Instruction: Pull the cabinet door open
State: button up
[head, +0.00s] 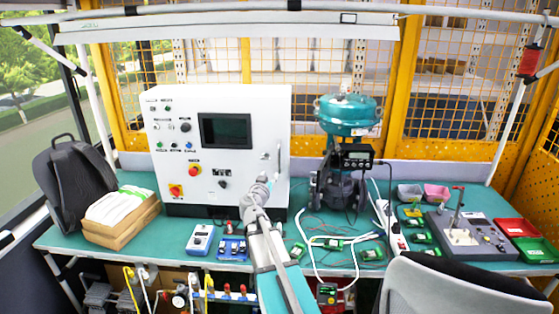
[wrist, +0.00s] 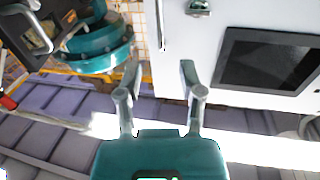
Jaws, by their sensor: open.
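The white cabinet (head: 222,185) stands on the bench. Its front door carries a dark screen (head: 226,131), buttons and red knobs. The door looks shut. A slim pale handle (head: 278,158) shows near the door's right edge. My gripper (head: 268,181) is in front of the lower right of the door, just below the handle in the picture. In the wrist view my gripper (wrist: 160,72) is open, with nothing between its fingers. The white cabinet front (wrist: 205,40) and its screen (wrist: 268,62) lie beyond the right finger. A thin upright bar (wrist: 160,24), possibly the handle, shows beyond the gap.
A teal valve actuator (head: 347,112) stands right of the cabinet, with cables and small green boards (head: 328,242) in front. A blue meter (head: 200,240) lies at the bench front. A backpack (head: 78,180) and box (head: 118,232) are at left. A chair back (head: 455,290) is front right.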

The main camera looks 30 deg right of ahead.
aim_at(279, 160)
jog(key=shift+w+d, duration=0.1)
jog(key=x, duration=1.3)
jog(key=shift+w+d, duration=0.2)
jog(key=shift+d, duration=0.05)
jog(key=shift+c, duration=0.3)
grip_shut()
